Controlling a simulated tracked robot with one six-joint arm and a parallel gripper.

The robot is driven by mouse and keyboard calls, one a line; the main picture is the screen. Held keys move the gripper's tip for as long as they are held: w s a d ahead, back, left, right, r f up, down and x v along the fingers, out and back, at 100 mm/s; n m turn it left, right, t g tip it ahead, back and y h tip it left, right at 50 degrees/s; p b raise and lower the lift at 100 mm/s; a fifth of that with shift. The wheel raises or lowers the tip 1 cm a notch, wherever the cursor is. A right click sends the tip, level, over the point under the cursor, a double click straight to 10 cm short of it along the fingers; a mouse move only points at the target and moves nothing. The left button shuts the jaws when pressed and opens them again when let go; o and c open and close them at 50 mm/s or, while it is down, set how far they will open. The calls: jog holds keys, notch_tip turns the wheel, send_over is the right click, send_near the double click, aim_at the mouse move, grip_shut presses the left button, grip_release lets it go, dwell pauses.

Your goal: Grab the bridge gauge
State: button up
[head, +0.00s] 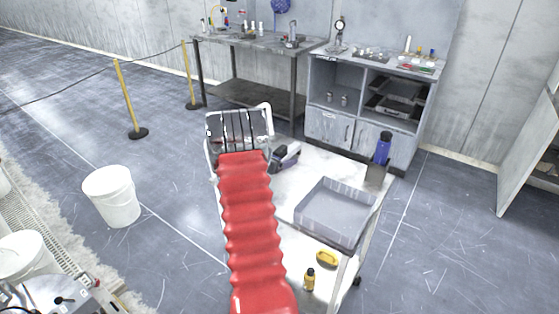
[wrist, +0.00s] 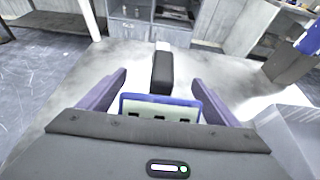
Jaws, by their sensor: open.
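A round pale dial on an upright stem (head: 340,27), which may be the bridge gauge, stands on the grey cabinet's top in the head view. I cannot make out its base. In the wrist view my gripper (wrist: 158,90) is open. A dark block with a pale end (wrist: 162,70) shows between and beyond the fingers. I cannot tell what it is or whether it touches anything. A blue-edged piece (wrist: 160,108) lies between the finger bases.
The grey cabinet (head: 327,128) and a metal bench (head: 242,42) stand behind. A white bucket (head: 111,198) and yellow posts (head: 124,96) are left. Floor is open at right.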

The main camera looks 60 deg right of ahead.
jog(key=shift+c, duration=0.2)
jog(key=shift+r, duration=0.1)
jog(key=c, duration=1.6)
jog(key=shift+o, duration=0.2)
jog(key=shift+r, duration=0.1)
notch_tip(320, 180, up, 10)
jog(key=shift+f, duration=0.1)
